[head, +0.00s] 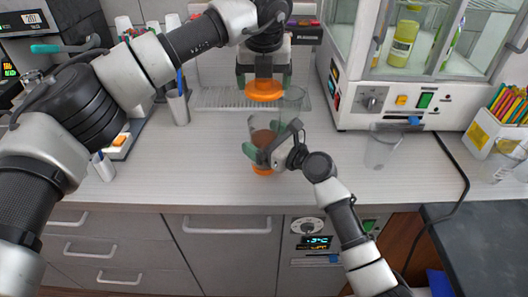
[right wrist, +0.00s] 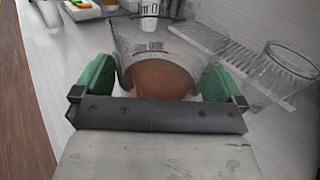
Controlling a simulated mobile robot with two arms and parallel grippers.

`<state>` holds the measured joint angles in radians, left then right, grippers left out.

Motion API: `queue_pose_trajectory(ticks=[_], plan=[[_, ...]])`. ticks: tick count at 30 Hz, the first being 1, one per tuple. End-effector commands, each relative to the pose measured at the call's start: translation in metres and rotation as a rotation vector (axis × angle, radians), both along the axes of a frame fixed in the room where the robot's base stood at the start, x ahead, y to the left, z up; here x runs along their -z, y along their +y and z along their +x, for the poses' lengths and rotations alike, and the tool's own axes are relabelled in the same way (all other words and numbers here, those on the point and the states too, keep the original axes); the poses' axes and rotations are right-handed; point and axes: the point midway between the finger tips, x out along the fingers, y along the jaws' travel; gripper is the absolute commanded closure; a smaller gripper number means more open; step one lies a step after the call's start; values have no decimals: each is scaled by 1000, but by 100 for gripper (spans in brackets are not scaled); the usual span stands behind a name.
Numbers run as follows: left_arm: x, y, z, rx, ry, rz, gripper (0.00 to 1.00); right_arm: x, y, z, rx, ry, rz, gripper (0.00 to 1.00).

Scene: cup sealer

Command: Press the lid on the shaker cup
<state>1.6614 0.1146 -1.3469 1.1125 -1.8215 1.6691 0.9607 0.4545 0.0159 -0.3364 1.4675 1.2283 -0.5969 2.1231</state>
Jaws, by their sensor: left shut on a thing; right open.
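The orange lid (head: 264,91) is held level by my left gripper (head: 264,80), which is shut on it with green fingertips on either side. The lid hangs above the shaker cup, apart from it. The clear shaker cup (head: 258,124) stands on the counter with brown contents, and an orange part shows at its foot. My right gripper (head: 266,146) is open around the cup, one green finger on each side. In the right wrist view the cup (right wrist: 157,48) sits between the fingers; whether they touch it is unclear. The wrist hides its lower part.
An empty clear cup (head: 292,98) stands just behind the shaker cup by a slotted rack (head: 225,98). Another clear cup (head: 382,150) stands at the right, before a glass-fronted cabinet (head: 400,95). A cup of pens (head: 178,106) is at the left. The front counter is mostly clear.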

Motion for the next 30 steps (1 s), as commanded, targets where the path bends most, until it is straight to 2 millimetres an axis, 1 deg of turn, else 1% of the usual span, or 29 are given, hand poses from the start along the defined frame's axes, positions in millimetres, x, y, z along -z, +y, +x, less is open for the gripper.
queue_pose_trajectory(ticks=[6,7,18,20,23,25,30], plan=[[0,0,0,0,0,0,38,0,0,0,0,0,0,0],[0,0,0,0,0,0,38,0,0,0,0,0,0,3],[0,0,0,0,0,0,38,0,0,0,0,0,0,60],[0,0,0,0,0,0,38,0,0,0,0,0,0,67],[2,0,0,0,0,0,38,0,0,0,0,0,0,67],[9,0,0,1,0,1,38,0,-1,0,0,0,0,67],[33,0,0,0,-3,4,38,0,-1,0,0,0,0,67]])
